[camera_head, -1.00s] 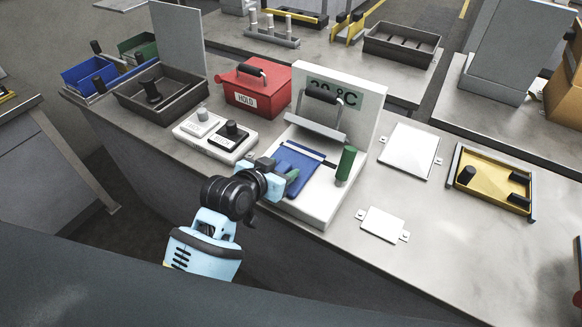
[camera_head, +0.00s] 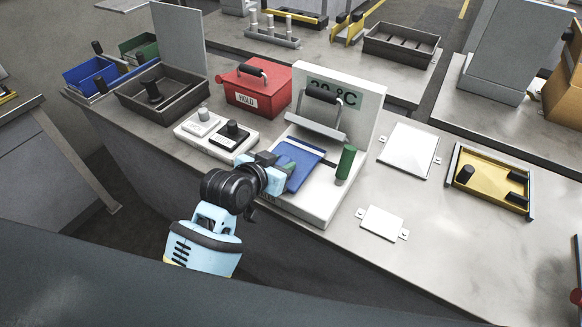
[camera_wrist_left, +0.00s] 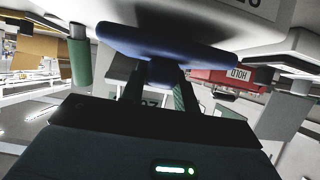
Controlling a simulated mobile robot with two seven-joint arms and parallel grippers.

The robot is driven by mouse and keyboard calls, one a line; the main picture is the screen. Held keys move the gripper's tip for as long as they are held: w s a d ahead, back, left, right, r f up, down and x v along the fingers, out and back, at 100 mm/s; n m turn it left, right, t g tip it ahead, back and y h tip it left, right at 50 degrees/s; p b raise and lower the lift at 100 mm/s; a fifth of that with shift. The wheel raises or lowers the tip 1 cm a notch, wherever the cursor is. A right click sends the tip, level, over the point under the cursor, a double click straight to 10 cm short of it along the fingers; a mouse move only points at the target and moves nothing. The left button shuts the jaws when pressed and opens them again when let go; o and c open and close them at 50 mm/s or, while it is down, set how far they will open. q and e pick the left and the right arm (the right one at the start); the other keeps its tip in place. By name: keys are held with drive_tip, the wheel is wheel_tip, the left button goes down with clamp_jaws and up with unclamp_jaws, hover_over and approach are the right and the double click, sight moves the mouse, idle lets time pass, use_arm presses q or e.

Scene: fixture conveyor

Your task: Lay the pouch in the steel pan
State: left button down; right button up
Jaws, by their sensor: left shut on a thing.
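My left gripper (camera_head: 281,172) is shut on the pouch's near-left side. In the left wrist view the pouch (camera_wrist_left: 185,48) spans the space ahead of the fingers, with a blue part between them. An open dark grey metal pan (camera_head: 187,103) stands at the bench's left end, with a black knobbed piece inside; I cannot tell for certain that it is the steel pan. My right gripper is not in view.
A green cylinder (camera_head: 345,162) stands just right of the pouch, and a raised handled lid (camera_head: 318,112) is behind it. A two-knob box (camera_head: 215,135) and a red HOLD box (camera_head: 262,88) lie toward the pan. Flat plates (camera_head: 408,150) and a yellow tray (camera_head: 487,185) are right.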

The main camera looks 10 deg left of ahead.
use_arm(q)
drive_tip(key=shift+r, duration=0.65)
drive_tip(key=shift+r, duration=0.1)
drive_tip(key=shift+r, duration=0.5)
